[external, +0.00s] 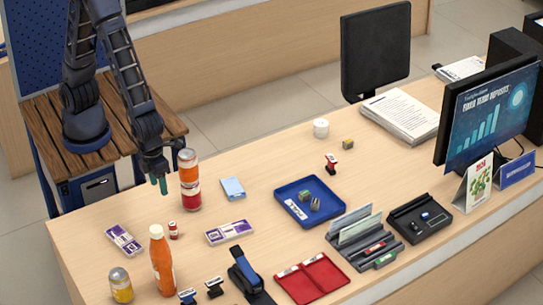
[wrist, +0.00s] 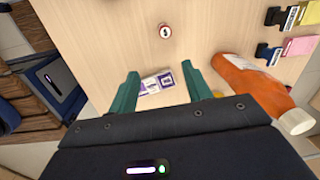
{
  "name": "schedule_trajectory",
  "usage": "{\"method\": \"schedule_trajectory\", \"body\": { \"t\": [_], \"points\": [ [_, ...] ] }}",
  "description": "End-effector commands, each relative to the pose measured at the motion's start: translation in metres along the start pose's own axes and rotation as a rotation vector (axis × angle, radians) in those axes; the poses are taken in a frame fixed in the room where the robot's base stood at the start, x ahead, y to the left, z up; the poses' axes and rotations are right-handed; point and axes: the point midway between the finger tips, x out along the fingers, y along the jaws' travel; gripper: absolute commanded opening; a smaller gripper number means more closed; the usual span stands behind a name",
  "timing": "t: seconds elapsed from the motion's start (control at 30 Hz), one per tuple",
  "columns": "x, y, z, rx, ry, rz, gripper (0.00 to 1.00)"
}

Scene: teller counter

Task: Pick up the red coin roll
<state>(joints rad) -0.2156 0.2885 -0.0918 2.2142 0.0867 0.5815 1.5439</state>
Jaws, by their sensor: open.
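My gripper (external: 158,184) points down over the counter's left part, above and apart from the roll. In the wrist view my gripper (wrist: 160,80) has its two green fingers spread wide, with nothing held between them.
A tall orange-red can (external: 189,180) stands beside my gripper. Purple-white packs (external: 124,240) lie left. A blue tray (external: 310,202) sits mid-counter.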

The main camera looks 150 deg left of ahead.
Motion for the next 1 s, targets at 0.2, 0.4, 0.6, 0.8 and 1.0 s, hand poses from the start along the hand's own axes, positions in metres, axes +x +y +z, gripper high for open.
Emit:
{"method": "schedule_trajectory", "body": {
  "t": [0.2,0.4,0.6,0.8,1.0],
  "points": [
    [0.058,-0.016,0.008,0.171,0.019,0.042,0.49],
    [0.085,-0.021,0.011,0.256,0.031,0.055,0.49],
    [0.103,-0.021,0.011,0.272,0.033,0.058,0.49],
    [0.130,-0.019,0.010,0.270,0.033,0.058,0.49],
    [0.143,-0.018,0.010,0.270,0.032,0.057,0.49]
  ]
}}
